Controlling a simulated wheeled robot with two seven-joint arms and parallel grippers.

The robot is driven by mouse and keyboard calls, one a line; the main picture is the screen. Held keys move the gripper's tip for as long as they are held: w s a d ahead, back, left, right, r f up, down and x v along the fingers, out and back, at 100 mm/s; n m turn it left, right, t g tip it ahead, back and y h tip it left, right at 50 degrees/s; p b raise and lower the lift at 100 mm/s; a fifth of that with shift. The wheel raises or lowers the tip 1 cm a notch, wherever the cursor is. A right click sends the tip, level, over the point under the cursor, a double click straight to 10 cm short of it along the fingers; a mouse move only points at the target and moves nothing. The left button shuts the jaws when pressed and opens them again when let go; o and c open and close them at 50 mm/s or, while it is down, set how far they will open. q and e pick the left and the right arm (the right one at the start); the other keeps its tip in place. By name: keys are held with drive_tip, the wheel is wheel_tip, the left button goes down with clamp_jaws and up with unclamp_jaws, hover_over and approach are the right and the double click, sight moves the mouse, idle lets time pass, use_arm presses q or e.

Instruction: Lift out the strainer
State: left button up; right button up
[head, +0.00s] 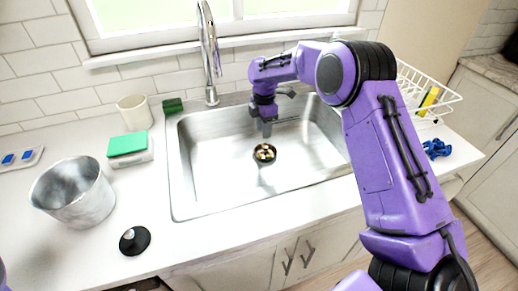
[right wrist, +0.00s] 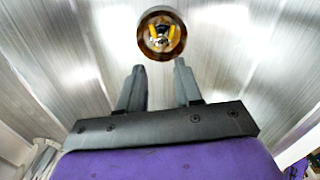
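The strainer (head: 264,153) sits in the drain in the floor of the metal sink (head: 205,178). It is dark and round, with small yellow and light bits in it. In the right wrist view the strainer (right wrist: 160,34) is beyond the fingertips, roughly centred on the gap between them. My right gripper (head: 267,131) is inside the sink, above and behind the strainer, apart from it. In the right wrist view its two fingers (right wrist: 159,68) are spread with nothing between them. My left gripper is not in view.
A faucet (head: 209,60) stands behind the sink. Left on the counter are a metal bin (head: 75,195), a green-topped sponge box (head: 128,146), a cream cup (head: 135,112) and a black stopper (head: 134,241). A white dish rack (head: 440,98) stands right. The front-left sink floor is clear.

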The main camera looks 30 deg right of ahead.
sight(265, 147)
drive_tip(key=f, duration=0.3)
drive_tip(key=f+p, duration=0.1)
drive_tip(key=f, duration=0.2)
drive_tip(key=f+p, duration=0.1)
drive_tip(key=f, duration=0.2)
drive_tip(key=shift+s+d, duration=0.25)
drive_tip(key=shift+d, duration=0.05)
clamp_jaws()
